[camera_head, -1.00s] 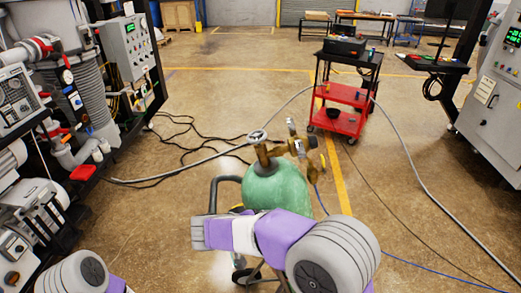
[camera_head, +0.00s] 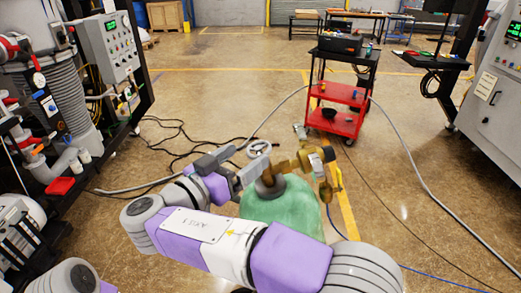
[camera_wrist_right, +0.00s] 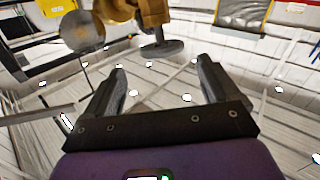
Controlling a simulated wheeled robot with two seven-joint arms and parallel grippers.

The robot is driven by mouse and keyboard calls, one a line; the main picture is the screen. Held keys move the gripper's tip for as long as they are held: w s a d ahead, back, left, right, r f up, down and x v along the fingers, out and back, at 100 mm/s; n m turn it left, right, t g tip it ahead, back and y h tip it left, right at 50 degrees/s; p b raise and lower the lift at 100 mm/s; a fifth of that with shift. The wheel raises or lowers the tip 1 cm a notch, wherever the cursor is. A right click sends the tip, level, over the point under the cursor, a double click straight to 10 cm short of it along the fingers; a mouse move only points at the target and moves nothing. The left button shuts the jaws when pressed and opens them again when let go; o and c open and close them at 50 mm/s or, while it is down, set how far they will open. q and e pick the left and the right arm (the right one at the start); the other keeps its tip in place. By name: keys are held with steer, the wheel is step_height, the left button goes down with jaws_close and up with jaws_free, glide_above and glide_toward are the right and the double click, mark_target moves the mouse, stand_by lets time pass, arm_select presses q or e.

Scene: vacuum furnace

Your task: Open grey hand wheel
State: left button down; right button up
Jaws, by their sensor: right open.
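The grey hand wheel (camera_head: 260,147) sits on top of the brass valve (camera_head: 300,165) of the green gas cylinder (camera_head: 285,215). In the right wrist view it appears as a dark grey disc (camera_wrist_right: 162,49), nearly edge-on, on its brass stem. My right gripper (camera_head: 244,164) is just left of the wheel in the head view. In the wrist view its two fingers (camera_wrist_right: 160,78) are wide apart and empty, and the wheel lies beyond the tips, between their lines. I see no contact. My right arm hides much of the cylinder. My left gripper is out of view.
A round gauge (camera_wrist_right: 82,31) shows beside the valve in the wrist view. A red cart (camera_head: 338,95) stands behind, furnace equipment (camera_head: 70,90) at left, a grey cabinet (camera_head: 492,105) at right. Cables and hoses cross the floor.

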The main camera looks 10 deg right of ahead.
mark_target(267, 142)
steer(key=shift+w+f, duration=0.45)
steer(key=shift+f, duration=0.05)
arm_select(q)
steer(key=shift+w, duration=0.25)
arm_select(e)
steer(key=x, duration=0.7)
steer(key=shift+s+d+r, duration=0.1)
steer(key=shift+d+r, duration=0.05)
steer(key=shift+d, duration=0.1)
steer(key=shift+c, duration=0.4)
